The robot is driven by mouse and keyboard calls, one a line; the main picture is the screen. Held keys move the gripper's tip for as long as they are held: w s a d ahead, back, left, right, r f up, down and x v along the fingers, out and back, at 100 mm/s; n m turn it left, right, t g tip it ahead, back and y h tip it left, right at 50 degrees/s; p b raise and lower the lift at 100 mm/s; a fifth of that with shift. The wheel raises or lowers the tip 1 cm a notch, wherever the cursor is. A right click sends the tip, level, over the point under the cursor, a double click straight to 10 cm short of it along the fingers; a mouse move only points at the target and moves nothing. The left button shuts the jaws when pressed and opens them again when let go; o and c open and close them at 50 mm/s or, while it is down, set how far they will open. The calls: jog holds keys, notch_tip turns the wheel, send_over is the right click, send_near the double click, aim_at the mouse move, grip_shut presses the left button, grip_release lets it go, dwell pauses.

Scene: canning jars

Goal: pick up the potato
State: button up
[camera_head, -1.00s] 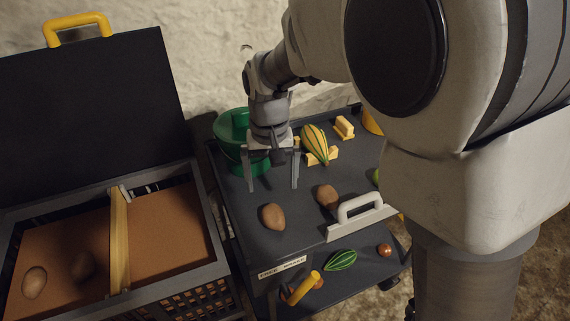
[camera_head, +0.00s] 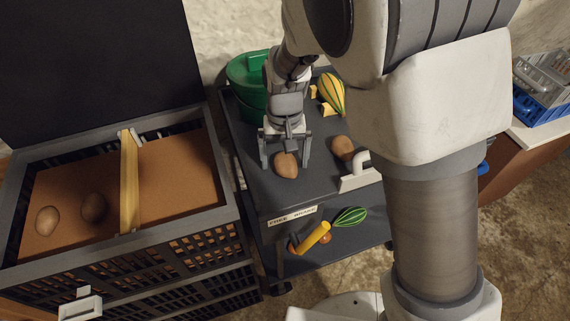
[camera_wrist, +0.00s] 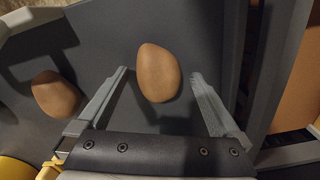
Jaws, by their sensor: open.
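A brown potato (camera_head: 286,166) lies on the dark cart top (camera_head: 262,196) near its front. My gripper (camera_head: 286,158) is open over this potato, pointing down, with one finger on each side. In the wrist view the potato (camera_wrist: 159,73) sits between the two fingertips (camera_wrist: 160,76), with a gap on both sides. Nothing is held. A second potato (camera_head: 342,148) lies to the right on the cart top and also shows at the left of the wrist view (camera_wrist: 55,94).
A white handle (camera_head: 360,170) stands at the cart's front right. A green pot (camera_head: 246,75) and a striped squash (camera_head: 331,94) are behind. The black crate (camera_head: 180,228) with a wooden divider (camera_head: 129,180) is left. The lower shelf holds a green striped squash (camera_head: 350,216).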

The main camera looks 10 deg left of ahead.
aim_at(284, 159)
jog(key=c, duration=0.8)
jog(key=shift+c, duration=0.2)
jog(key=shift+r, duration=0.1)
jog(key=shift+r, duration=0.6)
notch_tip(284, 159, up, 3)
jog(key=shift+f+p, duration=0.1)
jog(key=shift+p, duration=0.65)
jog(key=s+d+r+p, duration=0.2)
jog(key=s+d+r, duration=0.2)
jog(key=d+r, duration=0.45)
jog(key=s+a+r+p, duration=0.1)
jog(key=s+a+p, duration=0.15)
jog(key=a, duration=0.45)
jog(key=s+a+r+p, duration=0.1)
jog(key=a+p, duration=0.3)
jog(key=a, duration=0.3)
jog(key=s+a+f, duration=0.1)
jog(key=a, duration=0.4)
jog(key=s+a+f, duration=0.1)
jog(key=a+f, duration=0.1)
jog(key=a, duration=0.4)
jog(key=s+a+f, duration=0.1)
jog(key=a+f, duration=0.1)
jog(key=a, duration=0.4)
jog(key=shift+f, duration=0.15)
